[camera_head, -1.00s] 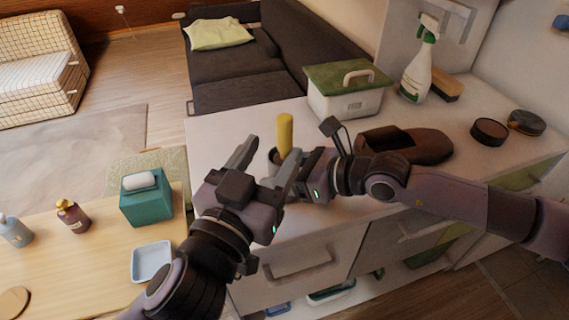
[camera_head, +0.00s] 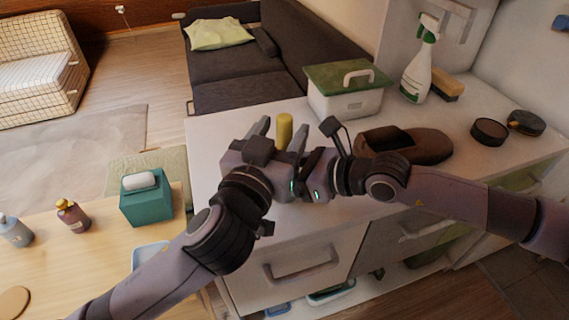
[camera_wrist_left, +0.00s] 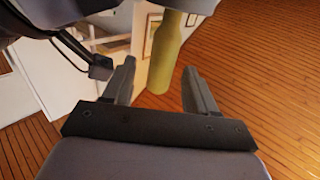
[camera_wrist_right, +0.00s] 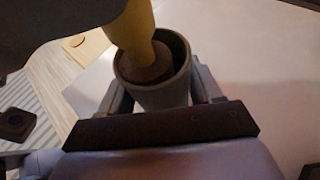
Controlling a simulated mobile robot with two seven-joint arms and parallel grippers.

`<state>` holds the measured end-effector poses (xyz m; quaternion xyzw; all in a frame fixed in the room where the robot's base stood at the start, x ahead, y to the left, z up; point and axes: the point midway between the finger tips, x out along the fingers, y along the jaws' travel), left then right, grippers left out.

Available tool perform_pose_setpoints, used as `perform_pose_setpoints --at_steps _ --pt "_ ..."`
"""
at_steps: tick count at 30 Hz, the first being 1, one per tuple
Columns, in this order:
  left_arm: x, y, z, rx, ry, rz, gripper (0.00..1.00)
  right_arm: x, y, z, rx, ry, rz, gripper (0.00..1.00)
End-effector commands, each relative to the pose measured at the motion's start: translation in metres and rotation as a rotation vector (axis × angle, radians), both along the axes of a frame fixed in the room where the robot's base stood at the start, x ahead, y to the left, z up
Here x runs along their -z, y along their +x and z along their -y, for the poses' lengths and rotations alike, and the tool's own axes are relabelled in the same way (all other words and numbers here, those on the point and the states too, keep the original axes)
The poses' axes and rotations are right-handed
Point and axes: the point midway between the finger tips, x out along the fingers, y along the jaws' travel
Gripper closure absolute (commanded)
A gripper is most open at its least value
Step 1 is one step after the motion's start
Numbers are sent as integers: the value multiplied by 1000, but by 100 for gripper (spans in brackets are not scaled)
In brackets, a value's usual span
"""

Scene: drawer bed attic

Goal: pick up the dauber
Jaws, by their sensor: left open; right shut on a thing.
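The dauber (camera_head: 285,130) has a yellow handle and stands upright above the white counter. In the right wrist view, the dauber (camera_wrist_right: 133,35) has its brown lower end inside a grey round cup (camera_wrist_right: 165,97). My right gripper (camera_wrist_right: 158,80) is shut on this cup. My left gripper (camera_head: 282,128) is open, with a finger on either side of the yellow handle. In the left wrist view, the handle (camera_wrist_left: 164,55) shows between the open fingers, with gaps at both sides. The cup is mostly hidden by my grippers in the head view.
On the counter (camera_head: 225,130) are a green-lidded box (camera_head: 345,95), a spray bottle (camera_head: 420,65), a brown shoe (camera_head: 430,147) and round tins (camera_head: 489,131). A wooden table (camera_head: 80,270) with bottles and a teal box (camera_head: 147,200) is at the left.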

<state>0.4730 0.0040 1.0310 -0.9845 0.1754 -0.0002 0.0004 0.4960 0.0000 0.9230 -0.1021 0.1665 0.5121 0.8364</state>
Motion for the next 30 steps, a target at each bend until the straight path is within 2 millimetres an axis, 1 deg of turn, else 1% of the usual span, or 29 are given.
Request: perform_pose_setpoints --at_steps 1,6,9,18,19,20,21,23,24,30 --pt "-2 7 2 0 2 4 43 -1 0 0 0 1 0 70" --pt "-2 26 10 0 1 3 43 -1 0 0 0 1 0 70" --pt "-2 34 12 0 0 1 43 -1 0 0 0 1 0 70" --pt "-1 37 14 0 -1 0 43 -1 0 0 0 1 0 70" --pt "-2 37 14 0 -1 0 46 -1 0 0 0 1 0 70" --pt "-2 37 14 0 -1 0 56 -1 0 0 0 1 0 70" --pt "-2 37 14 0 -1 0 69 -1 0 0 0 1 0 70" --pt "-2 37 14 0 -1 0 88 -1 0 0 0 1 0 70" --pt "-2 37 14 0 -1 0 100 -1 0 0 0 1 0 70" --pt "-2 37 14 0 -1 1 100 -1 0 0 0 1 0 70"
